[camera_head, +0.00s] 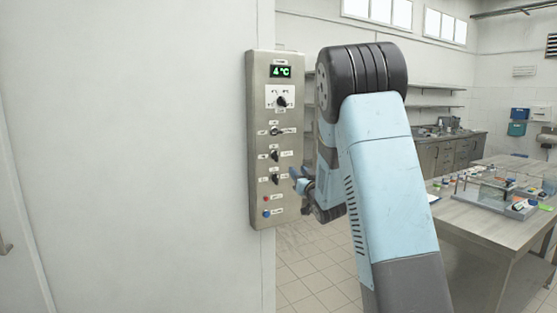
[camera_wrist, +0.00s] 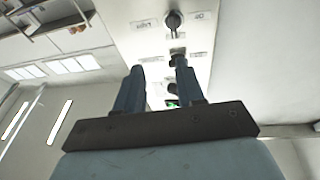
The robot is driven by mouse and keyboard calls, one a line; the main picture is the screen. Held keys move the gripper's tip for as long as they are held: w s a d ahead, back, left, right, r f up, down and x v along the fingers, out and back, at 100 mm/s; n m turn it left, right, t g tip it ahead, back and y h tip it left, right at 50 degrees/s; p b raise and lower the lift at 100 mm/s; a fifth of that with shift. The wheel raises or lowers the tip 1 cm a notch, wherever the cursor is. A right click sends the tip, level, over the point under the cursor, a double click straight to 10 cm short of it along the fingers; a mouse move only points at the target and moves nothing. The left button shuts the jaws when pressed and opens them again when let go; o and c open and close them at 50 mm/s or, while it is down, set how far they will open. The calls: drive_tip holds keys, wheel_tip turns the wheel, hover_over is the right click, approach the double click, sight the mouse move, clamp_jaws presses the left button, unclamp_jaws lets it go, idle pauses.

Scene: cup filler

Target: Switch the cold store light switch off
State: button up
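A steel control panel (camera_head: 261,215) is fixed at the edge of the large pale wall panel in the head view. It has several black switches in a column, with labels too small to read there. The lowest black switch (camera_head: 276,179) is closest to my gripper (camera_head: 301,180), which is just right of the panel. In the wrist view the panel appears upside down. A black switch (camera_wrist: 173,20) shows beyond my fingertips, with a label that seems to read "Light" beside it. My gripper (camera_wrist: 158,68) is open and empty, its two blue fingers apart, with no visible contact.
A green 4 °C display (camera_head: 281,72) and a dial (camera_head: 282,101) are higher on the panel; a red button (camera_head: 267,198) and a blue button (camera_head: 266,212) are low on it. A lab table (camera_head: 470,218) with small items stands at right. Tiled floor between is clear.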

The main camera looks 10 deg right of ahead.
sight(276, 156)
drive_tip(key=w+a+r+y, duration=0.1)
drive_tip(key=w+a, duration=0.1)
drive_tip(key=w, duration=0.4)
drive_tip(key=w+a+r+n+t+y, duration=0.1)
drive_tip(key=w+a+y, duration=0.1)
drive_tip(key=w, duration=0.5)
drive_tip(key=shift+w+a+r+n, duration=0.2)
drive_tip(key=shift+a+n, duration=0.05)
drive_tip(key=shift+n, duration=0.05)
clamp_jaws()
idle(0.3)
